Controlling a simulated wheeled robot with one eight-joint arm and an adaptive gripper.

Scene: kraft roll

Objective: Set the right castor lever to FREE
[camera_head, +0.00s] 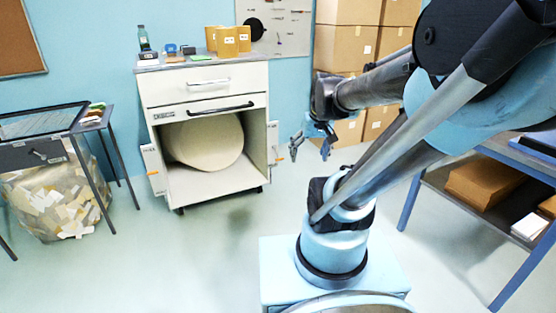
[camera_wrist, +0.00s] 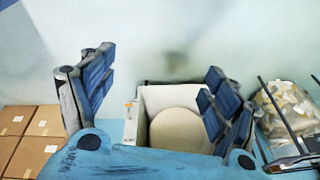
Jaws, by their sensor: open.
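The white cabinet (camera_head: 202,88) stands against the wall, with a large kraft roll (camera_head: 203,142) in its open lower bay. A small dark castor (camera_head: 260,189) shows under its right front corner, and another castor (camera_head: 179,210) under the left. The right castor's lever and its setting are too small to make out. My gripper (camera_head: 310,147) is open and empty, to the right of the cabinet and above the floor, apart from it. In the wrist view, the cabinet (camera_wrist: 130,122) and roll (camera_wrist: 180,131) show upside down beyond the open fingers (camera_wrist: 160,65).
White side panels with orange marks flank the bay, left (camera_head: 152,165) and right (camera_head: 272,145). Cardboard boxes (camera_head: 347,50) stack behind my arm. A blue-framed shelf (camera_head: 408,205) stands right. The floor before the cabinet is clear.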

